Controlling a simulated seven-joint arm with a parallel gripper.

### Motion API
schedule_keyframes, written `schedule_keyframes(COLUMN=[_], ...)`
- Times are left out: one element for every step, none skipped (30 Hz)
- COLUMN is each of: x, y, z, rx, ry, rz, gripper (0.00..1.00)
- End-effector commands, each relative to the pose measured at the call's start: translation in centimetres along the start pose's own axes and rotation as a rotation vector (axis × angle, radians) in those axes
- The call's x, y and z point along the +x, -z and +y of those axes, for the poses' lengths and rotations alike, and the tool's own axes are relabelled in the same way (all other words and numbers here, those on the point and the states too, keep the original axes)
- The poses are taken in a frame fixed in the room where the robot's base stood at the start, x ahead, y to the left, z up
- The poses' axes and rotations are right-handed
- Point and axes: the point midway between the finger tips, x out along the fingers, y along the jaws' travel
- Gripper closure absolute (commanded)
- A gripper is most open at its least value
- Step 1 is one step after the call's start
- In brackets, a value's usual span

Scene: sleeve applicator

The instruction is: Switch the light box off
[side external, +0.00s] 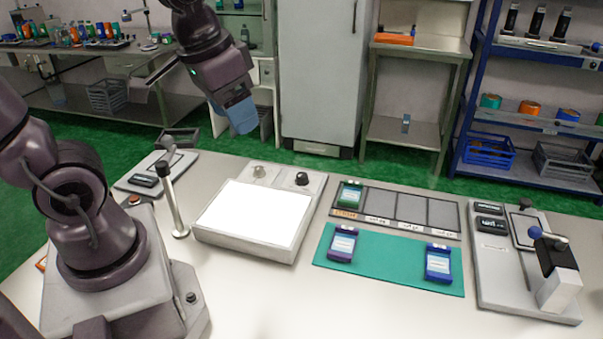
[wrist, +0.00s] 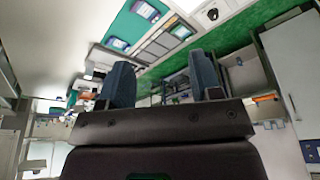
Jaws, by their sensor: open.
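The light box (side external: 255,215) sits on the table right of my arm's base in the side view, its top panel glowing bright white. A pale knob (side external: 259,171) and a black knob (side external: 302,179) stand on its back strip. The black knob also appears at the top edge of the wrist view (wrist: 212,14). My gripper (side external: 241,118) is raised above and behind the light box, apart from it. In the wrist view my gripper's blue fingers (wrist: 162,85) are spread with nothing held between them.
A metal post (side external: 173,205) stands left of the light box. Right of it are a compartment tray (side external: 412,210), a green mat (side external: 390,276) with two labelled cartridges, and a grey applicator (side external: 520,270). The table front is clear.

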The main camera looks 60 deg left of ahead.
Motion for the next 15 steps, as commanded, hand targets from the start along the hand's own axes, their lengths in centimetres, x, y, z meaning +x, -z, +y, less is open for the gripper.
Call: schedule_keyframes(x=[1.1, 1.6, 2.4, 3.0, 3.7, 4.7, 5.5, 6.2, 7.4, 8.3, 9.3, 10.6, 11.6, 12.7, 14.2], y=[1.2, 1.9, 2.8, 3.5, 4.2, 5.1, 5.8, 6.5, 7.3, 7.9, 8.4, 9.2, 9.7, 10.2, 10.7], z=[-0.8, -1.2, -1.8, -2.2, -2.7, -3.4, -4.0, -4.5, -5.3, -5.9, -6.5, -7.4, -8.1, -8.8, -9.7], rx=[-0.019, -0.023, -0.026, -0.024, -0.022, -0.015, -0.008, -0.002, 0.011, 0.022, 0.034, 0.053, 0.067, 0.084, 0.107], ry=[0.010, 0.014, 0.018, 0.020, 0.021, 0.022, 0.021, 0.019, 0.016, 0.012, 0.008, 0.001, -0.005, -0.012, -0.023], rz=[-0.049, -0.071, -0.099, -0.119, -0.138, -0.163, -0.182, -0.199, -0.222, -0.239, -0.254, -0.273, -0.287, -0.300, -0.316], gripper=[0.41, 0.41, 0.41, 0.41, 0.41, 0.41, 0.41, 0.41, 0.41, 0.41, 0.41, 0.41, 0.41, 0.41, 0.41])
